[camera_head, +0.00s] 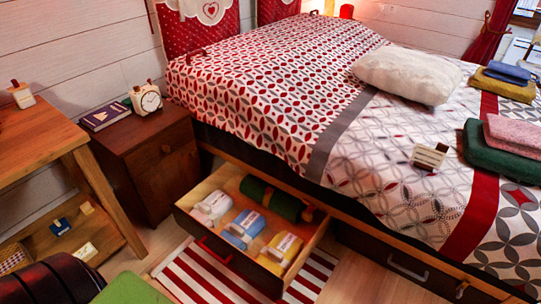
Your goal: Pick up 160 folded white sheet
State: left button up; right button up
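An open drawer (228,262) is pulled out from under the bed. In it lie white (213,207), blue (244,226) and yellow (283,246) cloth bundles with pale label bands, plus a dark green roll (272,198) behind them. The label text is too small to read, so I cannot confirm a 160 mark. The white bundle is at the drawer's left end, beside the blue one. Neither of my grippers is in view.
The bed (262,88) holds a white cushion (408,73), a small card (429,157) and stacked folded cloths (514,132). A brown nightstand (150,158) stands left of the drawer. A striped rug (193,278) and some bare floor (355,270) lie in front.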

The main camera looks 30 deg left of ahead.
aim_at(209, 212)
jog(key=u, duration=1.2)
